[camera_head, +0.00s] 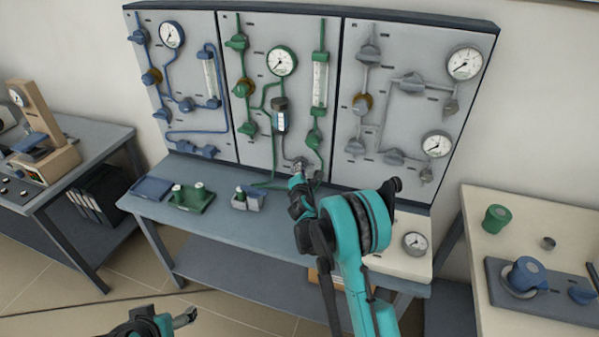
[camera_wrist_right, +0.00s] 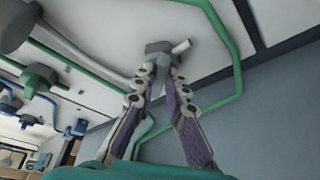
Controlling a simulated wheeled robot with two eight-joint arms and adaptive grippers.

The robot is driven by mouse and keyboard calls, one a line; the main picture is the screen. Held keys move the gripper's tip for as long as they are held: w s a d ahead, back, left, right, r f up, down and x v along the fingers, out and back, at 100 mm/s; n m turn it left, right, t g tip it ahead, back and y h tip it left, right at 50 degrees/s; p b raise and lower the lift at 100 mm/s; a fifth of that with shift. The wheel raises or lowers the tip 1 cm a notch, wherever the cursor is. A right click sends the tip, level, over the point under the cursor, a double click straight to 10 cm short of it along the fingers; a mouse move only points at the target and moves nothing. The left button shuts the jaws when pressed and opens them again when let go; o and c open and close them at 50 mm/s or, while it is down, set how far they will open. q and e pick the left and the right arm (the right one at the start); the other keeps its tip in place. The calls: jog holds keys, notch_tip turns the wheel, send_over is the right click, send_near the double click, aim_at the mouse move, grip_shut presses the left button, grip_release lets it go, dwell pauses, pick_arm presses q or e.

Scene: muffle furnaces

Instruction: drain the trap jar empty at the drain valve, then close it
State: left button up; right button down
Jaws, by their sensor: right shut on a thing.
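The bench (camera_head: 225,224) under the panels holds a blue tray (camera_head: 152,188), a green holder (camera_head: 191,198) and a grey box (camera_head: 248,201). A white table (camera_head: 475,260) stands at the right, a grey table (camera_head: 88,150) at the left. Green pipes (camera_wrist_right: 228,45) run close beside the valve.

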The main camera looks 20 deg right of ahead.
jog(key=shift+s+d+f+m+t, duration=0.1)
jog(key=shift+f+m+t, duration=0.2)
jog(key=shift+m+t, duration=0.75)
jog(key=shift+d+f+m+t, duration=0.1)
jog(key=shift+f+m+t, duration=0.2)
jog(key=shift+m, duration=1.35)
jog(key=c, duration=1.5)
grip_release()
jog(key=shift+c, duration=0.2)
jog(key=v, duration=0.7)
jog(key=shift+s, duration=0.3)
jog(key=shift+m, duration=0.3)
